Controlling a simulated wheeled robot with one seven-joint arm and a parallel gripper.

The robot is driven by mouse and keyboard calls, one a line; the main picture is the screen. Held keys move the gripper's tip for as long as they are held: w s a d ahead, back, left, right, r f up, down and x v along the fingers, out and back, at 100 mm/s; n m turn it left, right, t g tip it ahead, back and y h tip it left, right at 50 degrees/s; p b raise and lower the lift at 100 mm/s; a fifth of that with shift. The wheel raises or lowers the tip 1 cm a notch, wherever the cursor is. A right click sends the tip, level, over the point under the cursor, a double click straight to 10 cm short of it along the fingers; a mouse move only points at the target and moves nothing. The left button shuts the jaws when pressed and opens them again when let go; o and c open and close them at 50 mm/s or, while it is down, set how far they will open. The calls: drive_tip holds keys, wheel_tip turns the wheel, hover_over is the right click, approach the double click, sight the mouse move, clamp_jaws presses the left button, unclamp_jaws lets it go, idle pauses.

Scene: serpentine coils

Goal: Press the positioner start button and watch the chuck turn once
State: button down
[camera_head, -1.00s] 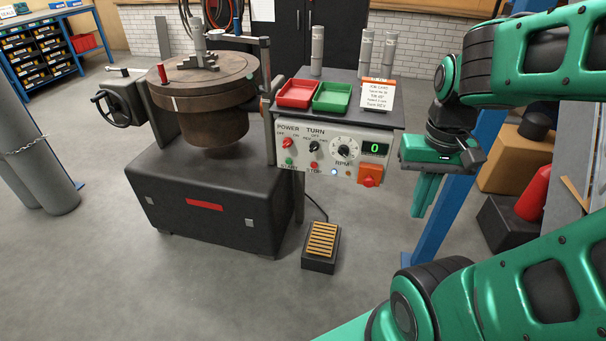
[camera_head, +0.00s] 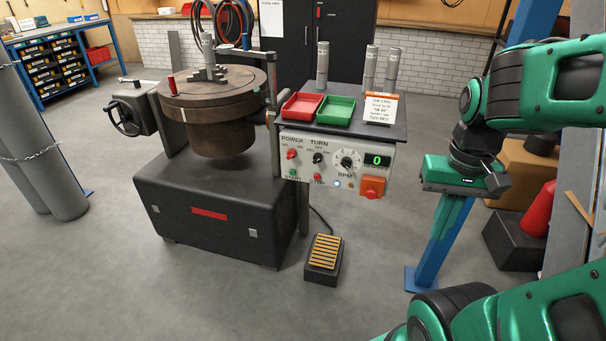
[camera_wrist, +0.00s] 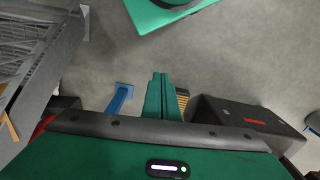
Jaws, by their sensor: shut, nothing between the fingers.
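The positioner's round chuck (camera_head: 185,104) sits on a dark base box (camera_head: 200,240) at the left of the head view. To its right is the white control panel (camera_head: 330,173). It has a green START button (camera_head: 292,174), a red STOP button (camera_head: 317,177), POWER and TURN switches, an RPM dial (camera_head: 347,160) and a green display (camera_head: 376,160) reading 0. My gripper (camera_head: 441,236) is shut and empty, pointing down to the right of the panel, apart from it. The wrist view shows its shut fingers (camera_wrist: 160,96) over the floor.
A red tray (camera_head: 301,106), a green tray (camera_head: 335,110) and a card (camera_head: 380,108) are on the shelf above the panel. A foot pedal (camera_head: 324,258) is on the floor below. A blue post (camera_head: 428,260) stands behind my gripper. The front floor is clear.

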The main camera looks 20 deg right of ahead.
drive_tip(key=shift+d, duration=0.1)
drive_tip(key=w+d+f+n+t+h, duration=0.1)
drive_tip(key=w+f+n+t+h, duration=0.3)
drive_tip(key=w, duration=1.1)
drive_tip(key=w+d+f+n+t, duration=0.15)
drive_tip(key=w+f+n, duration=0.45)
drive_tip(key=w, duration=1)
drive_tip(key=w+a+f+n+t+y, duration=0.2)
drive_tip(key=w+a+f+n+t, duration=0.2)
drive_tip(key=a, duration=0.7)
drive_tip(key=w+a+f+n+t+y, duration=0.3)
drive_tip(key=w+a+f+n, duration=0.4)
drive_tip(key=a, duration=0.4)
drive_tip(key=shift+w+f+t, duration=0.35)
drive_tip(key=shift+w+f, duration=0.25)
drive_tip(key=shift+w, duration=0.3)
drive_tip(key=shift+w+d, duration=0.1)
